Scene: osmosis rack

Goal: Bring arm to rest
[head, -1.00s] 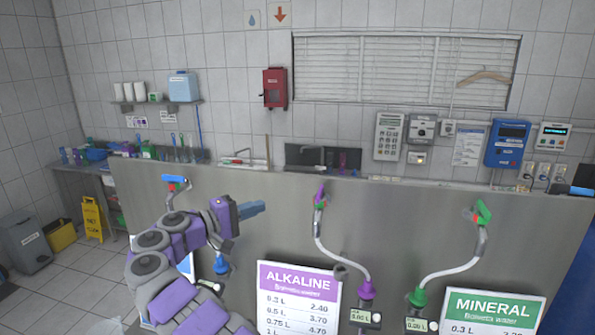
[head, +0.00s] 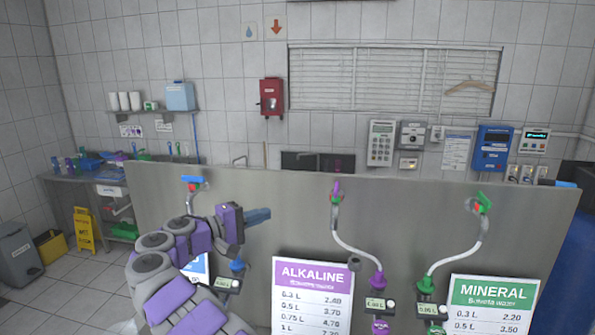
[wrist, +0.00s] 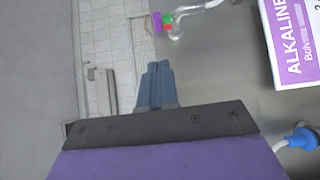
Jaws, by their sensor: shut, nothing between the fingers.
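My gripper (head: 259,215) is in front of the steel panel (head: 262,190), pointing right in the head view, with my purple and grey arm folded at the lower left. In the wrist view my gripper (wrist: 158,68) shows its blue fingers together and empty. The blue-handled dispenser (head: 193,183) stands on the panel, up and left of the gripper. The purple-handled dispenser (head: 337,190) is to the gripper's right. My arm hides part of a blue sign (head: 196,268).
The alkaline sign (head: 312,295) and mineral sign (head: 492,303) are on the panel front. The green-handled dispenser (head: 484,202) is at the right. A yellow floor sign (head: 84,230) and grey bin (head: 18,252) stand on the left floor. Tiled floor between my arm and the bin looks clear.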

